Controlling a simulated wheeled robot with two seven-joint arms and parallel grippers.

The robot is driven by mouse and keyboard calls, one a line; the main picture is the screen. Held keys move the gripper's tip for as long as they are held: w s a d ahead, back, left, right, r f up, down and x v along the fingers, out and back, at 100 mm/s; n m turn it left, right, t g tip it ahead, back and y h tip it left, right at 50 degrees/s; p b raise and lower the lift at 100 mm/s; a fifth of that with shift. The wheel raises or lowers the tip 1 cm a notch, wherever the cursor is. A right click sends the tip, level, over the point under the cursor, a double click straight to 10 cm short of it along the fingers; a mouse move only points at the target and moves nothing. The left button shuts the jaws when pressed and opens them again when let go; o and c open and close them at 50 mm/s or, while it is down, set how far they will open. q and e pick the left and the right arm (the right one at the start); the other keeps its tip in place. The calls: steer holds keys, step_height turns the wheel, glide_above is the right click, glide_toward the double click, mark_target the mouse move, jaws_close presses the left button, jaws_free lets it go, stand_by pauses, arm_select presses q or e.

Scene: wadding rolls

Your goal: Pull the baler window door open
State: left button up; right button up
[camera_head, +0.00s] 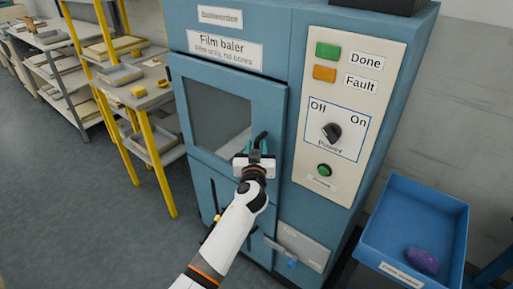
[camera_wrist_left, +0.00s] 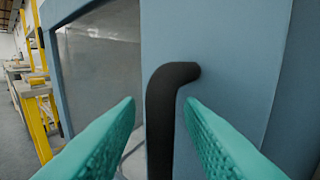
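The blue film baler (camera_head: 300,25) stands in front of me. Its window door (camera_head: 177,100) has a blue frame around a dark grey pane and looks shut. The black bent door handle (camera_head: 261,137) is on the right side of the frame; it also shows large in the left wrist view (camera_wrist_left: 160,120). My left gripper (camera_head: 256,152) is at the handle. In the left wrist view its teal fingers (camera_wrist_left: 160,108) are open, one on each side of the handle, with a gap visible on both sides. My right gripper is in neither view.
A control panel (camera_head: 350,85) with a power knob (camera_head: 331,132) and buttons is right of the door. A blue tray (camera_head: 400,215) holding a purple roll (camera_head: 422,260) stands at right. A yellow-legged rack (camera_head: 145,100) is at left; the floor (camera_head: 100,220) before it is clear.

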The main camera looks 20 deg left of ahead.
arm_select(q)
jaws_close()
steer(key=shift+s, duration=0.1)
